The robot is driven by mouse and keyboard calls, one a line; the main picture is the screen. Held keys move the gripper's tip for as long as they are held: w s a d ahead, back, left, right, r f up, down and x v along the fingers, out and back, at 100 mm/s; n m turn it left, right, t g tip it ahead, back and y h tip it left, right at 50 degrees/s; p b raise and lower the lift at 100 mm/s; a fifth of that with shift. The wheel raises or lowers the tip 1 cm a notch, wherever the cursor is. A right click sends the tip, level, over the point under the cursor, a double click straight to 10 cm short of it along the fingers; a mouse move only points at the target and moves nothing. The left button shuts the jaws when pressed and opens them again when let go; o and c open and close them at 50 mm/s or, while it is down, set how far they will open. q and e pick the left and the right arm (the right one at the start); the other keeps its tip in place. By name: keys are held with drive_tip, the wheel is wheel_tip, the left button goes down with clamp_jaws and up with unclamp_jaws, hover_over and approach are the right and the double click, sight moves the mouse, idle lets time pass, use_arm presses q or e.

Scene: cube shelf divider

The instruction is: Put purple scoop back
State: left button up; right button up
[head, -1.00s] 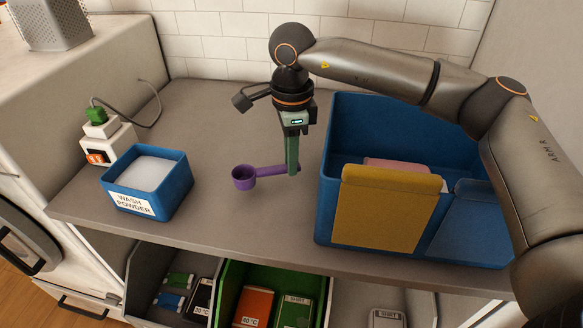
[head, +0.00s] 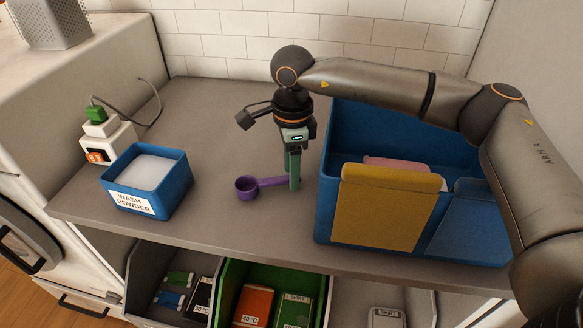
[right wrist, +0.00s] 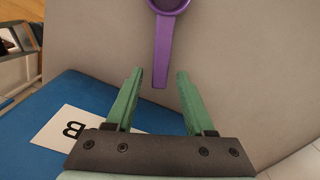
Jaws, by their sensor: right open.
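The purple scoop (head: 262,183) appears to lie on the grey counter, its cup to the left and its handle pointing right. My right gripper (head: 293,187) is open and points down at the handle's end. In the right wrist view, the handle of the scoop (right wrist: 162,62) ends between the two green fingertips (right wrist: 160,80), with a gap on each side. The blue wash powder box (head: 175,190), full of white powder, stands to the left of the scoop. My left gripper is not in view.
A large blue bin (head: 330,215) with yellow and pink cloths stands close to the right of my right gripper. Below the counter edge are open compartments, one green (head: 232,283). A white plug socket (head: 97,143) with a cable is behind the powder box. Bare counter lies behind the scoop.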

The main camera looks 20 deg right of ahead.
wheel_tip(320, 180, up, 12)
drive_tip(key=shift+r, duration=0.15)
idle(0.4)
idle(0.4)
